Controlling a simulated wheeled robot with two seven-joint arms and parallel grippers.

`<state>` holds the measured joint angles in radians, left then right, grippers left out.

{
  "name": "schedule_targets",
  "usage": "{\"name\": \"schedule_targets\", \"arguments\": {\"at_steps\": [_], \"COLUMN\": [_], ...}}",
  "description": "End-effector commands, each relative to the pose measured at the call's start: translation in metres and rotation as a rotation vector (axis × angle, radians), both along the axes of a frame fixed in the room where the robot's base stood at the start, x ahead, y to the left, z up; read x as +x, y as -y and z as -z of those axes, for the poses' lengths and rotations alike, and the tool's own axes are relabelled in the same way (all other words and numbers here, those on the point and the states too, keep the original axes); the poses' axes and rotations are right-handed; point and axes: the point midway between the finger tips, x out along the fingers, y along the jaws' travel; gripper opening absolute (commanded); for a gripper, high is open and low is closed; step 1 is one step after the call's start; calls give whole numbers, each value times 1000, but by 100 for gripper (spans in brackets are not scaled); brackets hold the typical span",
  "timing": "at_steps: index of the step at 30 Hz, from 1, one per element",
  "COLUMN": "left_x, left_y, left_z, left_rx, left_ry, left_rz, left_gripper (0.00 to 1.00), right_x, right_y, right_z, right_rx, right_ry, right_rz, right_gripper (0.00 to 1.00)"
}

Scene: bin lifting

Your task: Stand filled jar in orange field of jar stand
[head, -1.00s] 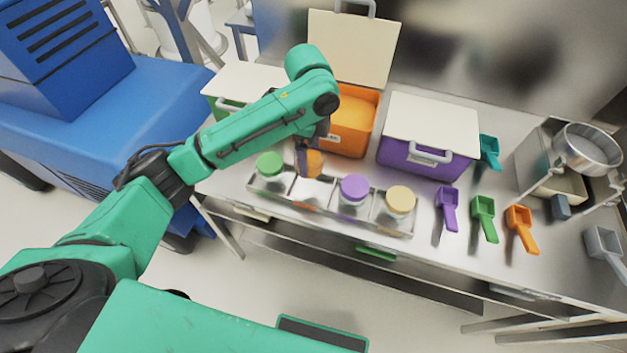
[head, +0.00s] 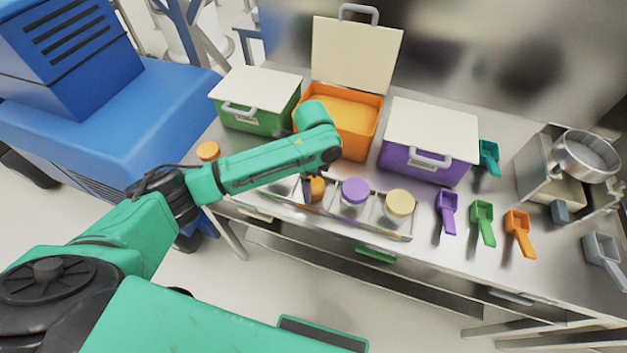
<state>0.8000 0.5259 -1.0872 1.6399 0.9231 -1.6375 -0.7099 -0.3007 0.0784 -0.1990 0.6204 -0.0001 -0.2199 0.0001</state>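The jar with orange content (head: 317,187) is at the second field from the left of the metal jar stand (head: 370,229). My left gripper (head: 309,192) comes down at its left side and appears shut on it. The fingertips are small and partly hidden, and I cannot tell whether the jar's base touches the field. The purple-topped jar (head: 355,191) and the cream-topped jar (head: 399,206) stand in the fields to the right. My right gripper is not in view.
An orange lid (head: 208,150) lies at the table's left end. Behind the stand are an open orange bin (head: 357,142), a closed green bin (head: 240,118) and a closed purple bin (head: 396,158). Several scoops (head: 482,222) and a sieve (head: 588,153) are at the right.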

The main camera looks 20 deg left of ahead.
Motion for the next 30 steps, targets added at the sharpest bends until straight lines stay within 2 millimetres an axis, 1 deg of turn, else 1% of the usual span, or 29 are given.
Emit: {"name": "schedule_targets", "arguments": {"at_steps": [4, 5, 7, 8, 15, 18, 22, 30], "left_x": [0, 1, 2, 1, 1, 1, 0, 0], "left_y": [0, 0, 0, 0, 1, 1, 1, 1], "left_z": [-5, -8, -20, -27, -92, -112, -123, -124], "left_rx": [-1, -2, -2, -2, -2, -2, -1, -1], "left_ry": [2, 2, 5, 5, 5, 3, 0, -1], "left_rz": [0, 0, 0, 1, 1, 0, 0, 0], "left_gripper": [100, 100, 100, 100, 100, 100, 100, 100], "right_x": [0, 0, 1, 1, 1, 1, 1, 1], "right_y": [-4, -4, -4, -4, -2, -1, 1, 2], "right_z": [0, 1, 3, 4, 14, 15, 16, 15], "right_rx": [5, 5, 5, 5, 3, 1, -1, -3], "right_ry": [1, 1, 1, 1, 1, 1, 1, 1], "right_rz": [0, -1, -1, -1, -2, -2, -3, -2], "right_gripper": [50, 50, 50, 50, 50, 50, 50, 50]}}
